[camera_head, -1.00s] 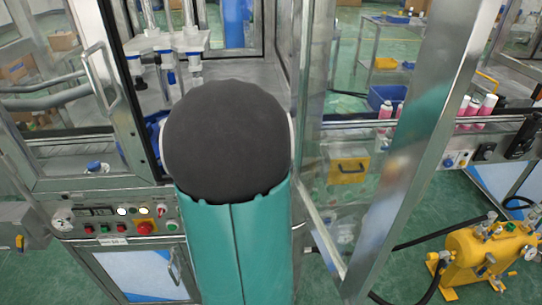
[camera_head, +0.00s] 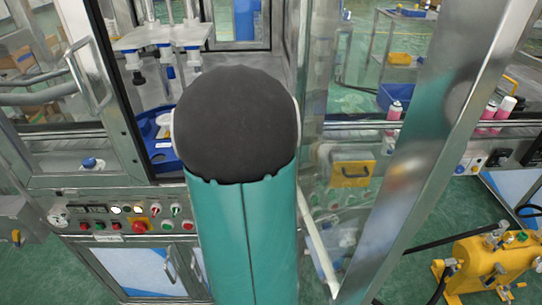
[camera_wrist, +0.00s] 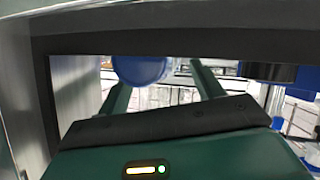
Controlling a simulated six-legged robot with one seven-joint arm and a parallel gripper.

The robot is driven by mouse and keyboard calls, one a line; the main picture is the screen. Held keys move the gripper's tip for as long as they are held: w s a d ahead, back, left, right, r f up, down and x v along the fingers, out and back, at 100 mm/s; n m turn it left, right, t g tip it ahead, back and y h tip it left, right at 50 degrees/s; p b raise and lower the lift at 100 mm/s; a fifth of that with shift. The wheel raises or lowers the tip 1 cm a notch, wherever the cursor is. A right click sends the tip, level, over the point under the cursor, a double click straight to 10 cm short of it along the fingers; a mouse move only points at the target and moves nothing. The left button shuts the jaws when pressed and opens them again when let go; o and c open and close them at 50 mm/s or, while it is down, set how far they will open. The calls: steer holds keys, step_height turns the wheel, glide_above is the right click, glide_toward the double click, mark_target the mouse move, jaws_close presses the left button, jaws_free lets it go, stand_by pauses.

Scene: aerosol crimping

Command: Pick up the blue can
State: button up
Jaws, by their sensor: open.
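In the wrist view my gripper (camera_wrist: 162,88) shows two green fingers spread apart, with nothing visible held between them. A rounded blue object (camera_wrist: 141,68) shows at the top, near the left finger and partly cut off by a dark frame edge; I cannot tell if it is the blue can. Another blue cylindrical shape (camera_wrist: 304,82) stands at the right edge. In the head view my arm's large dark joint and teal link hide the gripper and much of the machine's inside. A narrow blue piece (camera_head: 169,72) shows beneath the press.
A blue curved tray (camera_head: 160,157) lies inside the machine, partly behind my arm. Metal door frames stand on both sides of the opening. The control panel (camera_head: 120,222) runs below it. Pink-and-white cans (camera_head: 490,112) stand at the right. A yellow pump (camera_head: 492,262) sits on the floor.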

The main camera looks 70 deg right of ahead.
steer(key=shift+w+d+f, duration=0.1)
steer(key=shift+d+f, duration=0.05)
steer(key=shift+d, duration=0.15)
steer(key=shift+a, duration=0.1)
steer(key=shift+c, duration=0.2)
steer(key=c, duration=1)
steer(key=shift+c, duration=0.2)
steer(key=shift+r, duration=0.2)
